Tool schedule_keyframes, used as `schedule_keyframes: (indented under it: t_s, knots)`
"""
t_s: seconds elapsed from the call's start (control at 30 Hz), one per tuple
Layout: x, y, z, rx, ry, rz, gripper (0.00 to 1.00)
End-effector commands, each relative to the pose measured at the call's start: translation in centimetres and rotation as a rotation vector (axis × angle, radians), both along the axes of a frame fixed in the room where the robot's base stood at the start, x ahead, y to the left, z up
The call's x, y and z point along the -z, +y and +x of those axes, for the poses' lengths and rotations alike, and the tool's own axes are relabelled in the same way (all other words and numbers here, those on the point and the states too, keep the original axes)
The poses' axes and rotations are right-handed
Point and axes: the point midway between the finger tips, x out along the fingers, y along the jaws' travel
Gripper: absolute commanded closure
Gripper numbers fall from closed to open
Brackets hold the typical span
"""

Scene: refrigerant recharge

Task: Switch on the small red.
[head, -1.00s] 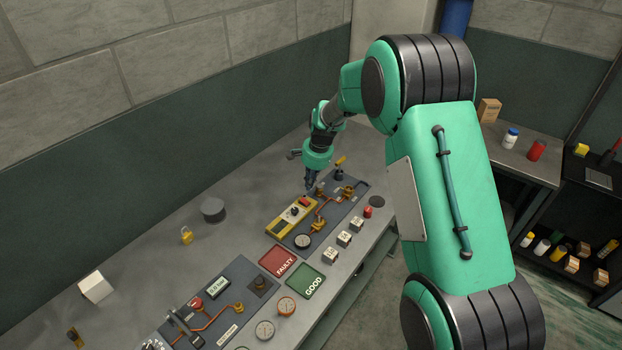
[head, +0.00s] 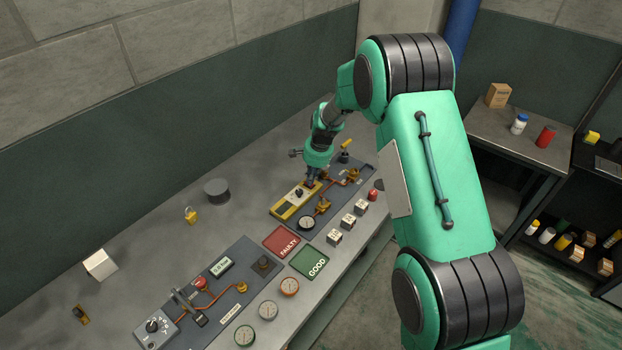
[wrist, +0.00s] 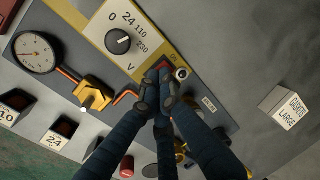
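A yellow-edged power unit (head: 284,211) lies on the bench panel. My gripper (head: 311,182) is over the red switch end of the unit. In the wrist view my gripper's fingers (wrist: 158,76) are drawn together, tips at the switch and covering most of it. Nothing shows between them. I cannot tell whether they touch or press it.
A round gauge (wrist: 35,53) and brass valve (wrist: 93,94) are close by on the panel. Small labelled boxes (head: 347,221) line the front. Red FAULTY (head: 281,241) and green GOOD (head: 310,261) mats lie to the left. A white box (wrist: 286,106) stands on clear bench.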

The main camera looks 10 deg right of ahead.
Motion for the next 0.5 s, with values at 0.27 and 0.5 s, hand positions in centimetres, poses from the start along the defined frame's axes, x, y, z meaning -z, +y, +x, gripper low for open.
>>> schedule_keyframes:
  t_s: [0.27,0.5]
  knots:
    - [0.06,0.19,0.02,-0.002,0.02,-0.014,1.0]
    - [0.27,0.47,0.34,-0.004,0.072,-0.067,1.0]
